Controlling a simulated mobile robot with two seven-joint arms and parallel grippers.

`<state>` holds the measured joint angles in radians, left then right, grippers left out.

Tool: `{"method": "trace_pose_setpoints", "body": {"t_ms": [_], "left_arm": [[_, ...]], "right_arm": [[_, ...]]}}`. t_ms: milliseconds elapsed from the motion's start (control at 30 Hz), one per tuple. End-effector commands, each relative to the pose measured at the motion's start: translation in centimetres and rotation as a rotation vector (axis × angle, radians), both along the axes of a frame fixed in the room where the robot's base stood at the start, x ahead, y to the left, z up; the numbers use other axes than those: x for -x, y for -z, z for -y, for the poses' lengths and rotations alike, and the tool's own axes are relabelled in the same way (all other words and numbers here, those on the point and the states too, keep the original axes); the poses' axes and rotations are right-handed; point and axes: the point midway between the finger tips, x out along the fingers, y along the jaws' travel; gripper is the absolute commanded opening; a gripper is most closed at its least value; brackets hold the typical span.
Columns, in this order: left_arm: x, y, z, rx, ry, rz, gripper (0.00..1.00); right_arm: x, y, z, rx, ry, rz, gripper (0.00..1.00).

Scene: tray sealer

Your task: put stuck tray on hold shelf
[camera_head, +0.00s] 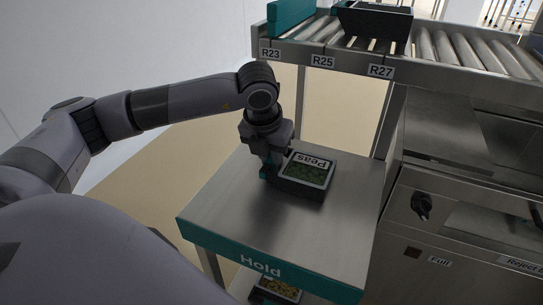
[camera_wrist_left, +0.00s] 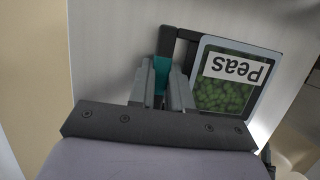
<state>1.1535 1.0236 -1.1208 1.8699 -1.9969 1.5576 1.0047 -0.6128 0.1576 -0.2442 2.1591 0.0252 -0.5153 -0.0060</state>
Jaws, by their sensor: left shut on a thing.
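A black tray of green peas (camera_head: 305,175) with a "Peas" label sits on or just above the steel top of the hold shelf (camera_head: 250,215), near its back. The shelf front carries a teal strip marked "Hold". My left gripper (camera_head: 270,172) is at the tray's left side, shut on it. Whether the tray's underside touches the shelf is hidden. My right gripper is in neither view.
A roller conveyor (camera_head: 450,50) with labels R23, R25 and R27 runs behind, and a black tray (camera_head: 375,22) stands on it. A steel machine (camera_head: 450,210) with a dark knob is to the right. Another tray (camera_head: 280,289) lies below the shelf top. The shelf's front is clear.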

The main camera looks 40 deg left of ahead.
Motion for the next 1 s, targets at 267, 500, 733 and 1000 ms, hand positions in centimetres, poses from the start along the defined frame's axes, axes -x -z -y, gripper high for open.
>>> {"method": "trace_pose_setpoints", "body": {"t_ms": [267, 500, 733, 1000], "left_arm": [[0.0, 0.2, 0.0, 0.0, 0.0, 0.001, 0.22], [0.0, 0.1, 0.0, 0.0, 0.0, 0.001, 0.44], [0.0, -0.6, 0.0, 0.0, 0.0, 0.002, 0.44], [1.4, -5.8, 0.3, 0.0, 0.001, 0.006, 0.44]], "right_arm": [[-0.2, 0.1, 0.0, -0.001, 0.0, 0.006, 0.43], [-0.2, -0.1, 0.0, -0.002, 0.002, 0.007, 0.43], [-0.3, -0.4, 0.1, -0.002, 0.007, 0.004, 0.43], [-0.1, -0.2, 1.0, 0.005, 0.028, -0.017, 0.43]]}}
